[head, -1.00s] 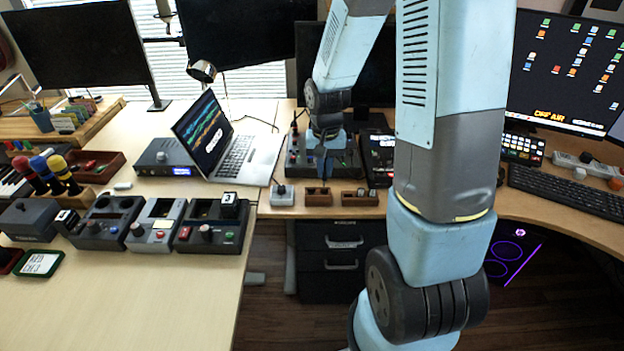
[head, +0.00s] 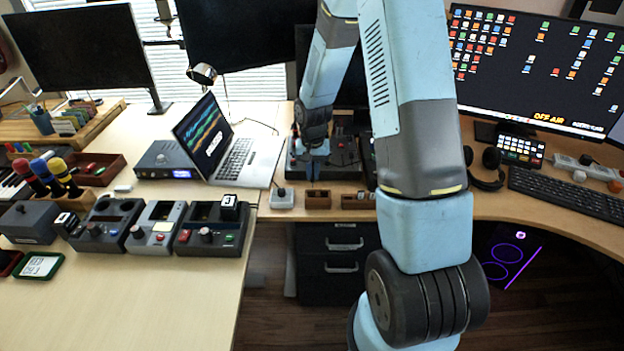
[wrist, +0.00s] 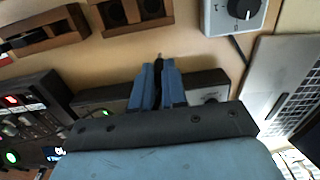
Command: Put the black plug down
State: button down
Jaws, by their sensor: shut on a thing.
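My gripper (head: 314,172) is low over the dark panel device at the back of the desk, behind the small wooden boxes. In the wrist view my gripper's blue fingers (wrist: 158,72) are closed together on a small dark thing, the black plug (wrist: 159,58). Only a thin tip of the plug shows between the fingertips; the rest is hidden. I cannot tell whether it touches anything below. The plug cannot be made out in the head view.
The dark panel device (head: 343,160) lies under my gripper. A wooden box with compartments (head: 318,199) and a grey knob box (head: 282,198) stand at the desk's front edge. A laptop (head: 236,160) is to the left. Bare desk shows between the boxes and the device (wrist: 120,62).

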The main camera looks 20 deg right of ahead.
jog(key=shift+w+f, duration=0.1)
jog(key=shift+f, duration=1.5)
jog(key=shift+f, duration=0.55)
jog(key=c, duration=1.2)
grip_release()
jog(key=shift+o, duration=0.2)
jog(key=shift+r, duration=0.1)
notch_tip(320, 180, up, 13)
jog(key=shift+r, duration=0.1)
notch_tip(320, 180, up, 10)
jog(key=t, duration=0.1)
send_over(313, 181)
jog(key=s, duration=0.4)
jog(key=s+r+n+t, duration=0.2)
jog(key=s+r+t, duration=0.1)
jog(key=s+r, duration=1.05)
jog(key=s+r+n+t, duration=0.1)
jog(key=s+r, duration=0.2)
jog(key=s, duration=0.7)
jog(key=shift+n+t, duration=0.3)
